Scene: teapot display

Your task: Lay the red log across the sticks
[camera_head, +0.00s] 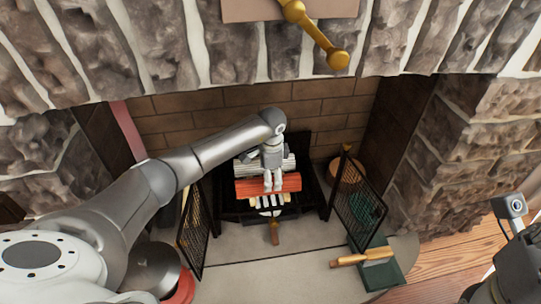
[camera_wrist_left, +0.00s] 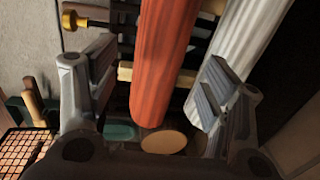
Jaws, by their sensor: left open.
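The red log (camera_head: 290,184) lies crosswise in the fireplace, above and behind several pale sticks (camera_head: 268,201). A whitish log (camera_head: 243,168) lies just behind it. My left gripper (camera_head: 272,187) reaches down over the middle of the red log. In the left wrist view the red log (camera_wrist_left: 165,60) runs between the two open fingers of my left gripper (camera_wrist_left: 158,85), with a visible gap on both sides. The whitish log (camera_wrist_left: 245,45) passes by the right finger there. Whether the red log touches the sticks is hard to tell.
Black mesh screen panels stand open at the left (camera_head: 194,230) and right (camera_head: 359,206) of the hearth. A wooden-handled tool (camera_head: 362,257) lies over a green box (camera_head: 383,272) at the front right. Brick walls enclose the fireplace. Part of my right arm shows at the right edge.

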